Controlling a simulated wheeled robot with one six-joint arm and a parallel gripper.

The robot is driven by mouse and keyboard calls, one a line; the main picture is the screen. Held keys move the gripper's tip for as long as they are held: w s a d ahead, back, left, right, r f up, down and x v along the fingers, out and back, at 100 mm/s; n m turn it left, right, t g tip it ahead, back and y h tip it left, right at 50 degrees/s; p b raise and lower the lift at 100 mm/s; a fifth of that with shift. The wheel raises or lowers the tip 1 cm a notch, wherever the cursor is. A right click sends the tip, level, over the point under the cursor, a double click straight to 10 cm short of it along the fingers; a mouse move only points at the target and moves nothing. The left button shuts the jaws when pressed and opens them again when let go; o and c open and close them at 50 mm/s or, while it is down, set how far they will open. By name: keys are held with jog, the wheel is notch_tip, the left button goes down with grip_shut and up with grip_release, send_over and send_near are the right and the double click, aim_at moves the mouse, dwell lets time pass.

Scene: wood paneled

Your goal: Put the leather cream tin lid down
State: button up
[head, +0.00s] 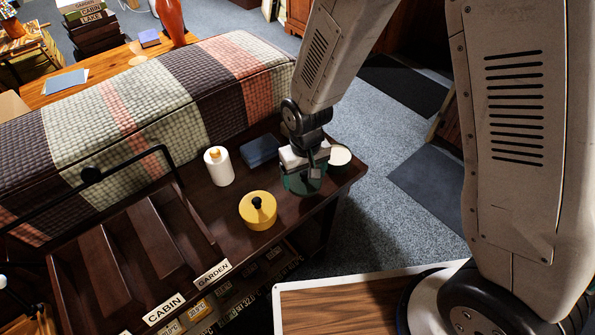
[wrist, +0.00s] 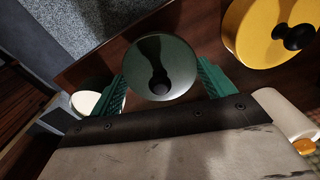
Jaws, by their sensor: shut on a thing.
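My gripper (wrist: 162,82) is shut on a dark green round lid with a black knob (wrist: 160,50), with a green finger on either side of it in the wrist view. In the head view my gripper (head: 304,172) is low over the right end of the dark wooden table, and the lid is mostly hidden beneath it. I cannot tell whether the lid touches the tabletop. A round container with a pale cream top (head: 340,157) stands just right of my gripper, near the table's edge. It also shows at the left in the wrist view (wrist: 86,103).
A yellow round tin with a black knob (head: 258,211) stands left of my gripper. A white bottle (head: 218,166) and a dark blue box (head: 260,150) are behind it. A compartmented tray (head: 118,262) lies at left. Some tabletop (head: 300,210) in front of my gripper is clear.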

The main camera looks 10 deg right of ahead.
aim_at(300, 180)
jog(key=shift+w+a, duration=0.45)
jog(key=shift+w, duration=0.05)
jog(key=shift+w+f, duration=0.15)
jog(key=shift+f, duration=1.65)
jog(key=shift+f, duration=0.15)
jog(key=o, duration=0.9)
notch_tip(300, 180, up, 12)
jog(key=shift+r, duration=0.15)
jog(key=shift+r, duration=0.1)
jog(key=s+d+r+m, duration=0.1)
jog(key=s+d+r, duration=0.1)
jog(key=d+r, duration=0.7)
jog(key=s+d+r+m, duration=0.1)
jog(key=s+d+r, duration=0.3)
jog(key=s, duration=0.2)
jog(key=s+d+r+m, duration=0.1)
jog(key=s+d+r, duration=0.2)
jog(key=s, duration=0.3)
jog(key=s+d+r+t, duration=0.1)
jog(key=s+d+r, duration=0.3)
jog(key=s+r, duration=0.1)
jog(key=shift+s+d+r+m, duration=0.35)
jog(key=shift+s+r+m, duration=0.05)
jog(key=shift+r, duration=0.1)
